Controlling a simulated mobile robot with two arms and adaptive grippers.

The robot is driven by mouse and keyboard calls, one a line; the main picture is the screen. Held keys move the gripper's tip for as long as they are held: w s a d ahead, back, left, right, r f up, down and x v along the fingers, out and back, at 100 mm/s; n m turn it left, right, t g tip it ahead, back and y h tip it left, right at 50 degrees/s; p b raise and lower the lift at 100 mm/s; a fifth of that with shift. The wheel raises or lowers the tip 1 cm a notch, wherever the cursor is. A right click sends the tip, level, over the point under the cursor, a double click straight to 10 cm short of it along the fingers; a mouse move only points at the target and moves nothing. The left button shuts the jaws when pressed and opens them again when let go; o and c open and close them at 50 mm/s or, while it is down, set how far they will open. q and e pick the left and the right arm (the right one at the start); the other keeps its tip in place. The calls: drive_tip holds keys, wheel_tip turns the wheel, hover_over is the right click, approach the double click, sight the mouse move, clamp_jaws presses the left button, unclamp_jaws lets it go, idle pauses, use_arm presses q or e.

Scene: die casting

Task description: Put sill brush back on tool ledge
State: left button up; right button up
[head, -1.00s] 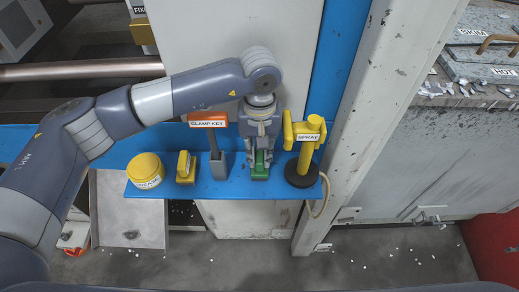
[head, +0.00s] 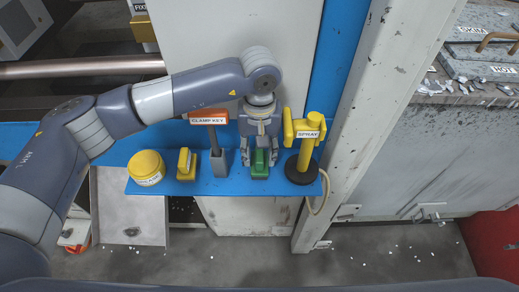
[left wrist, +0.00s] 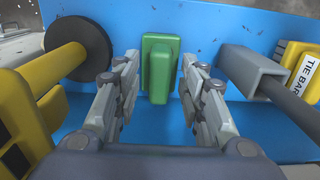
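A green block-shaped brush (head: 260,166), which I take to be the sill brush, rests on the blue tool ledge (head: 225,187). It stands between the clamp key holder and the spray. My left gripper (head: 260,157) is just above and behind it, with one finger on each side. In the left wrist view, the gripper (left wrist: 160,62) is open, and a gap shows between each finger and the green brush (left wrist: 160,72). The brush looks free of the fingers. My right gripper is not in view.
On the ledge left of the brush are the clamp key (head: 209,118) in its grey holder, a small yellow brush-like block (head: 186,166) and a yellow round tub (head: 146,166). The yellow spray (head: 305,158) on a black base stands close at the right.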

sight(259, 153)
use_arm(q)
wheel_tip(259, 153, up, 12)
drive_tip(key=b, duration=0.4)
drive_tip(key=shift+w, duration=0.1)
idle(0.3)
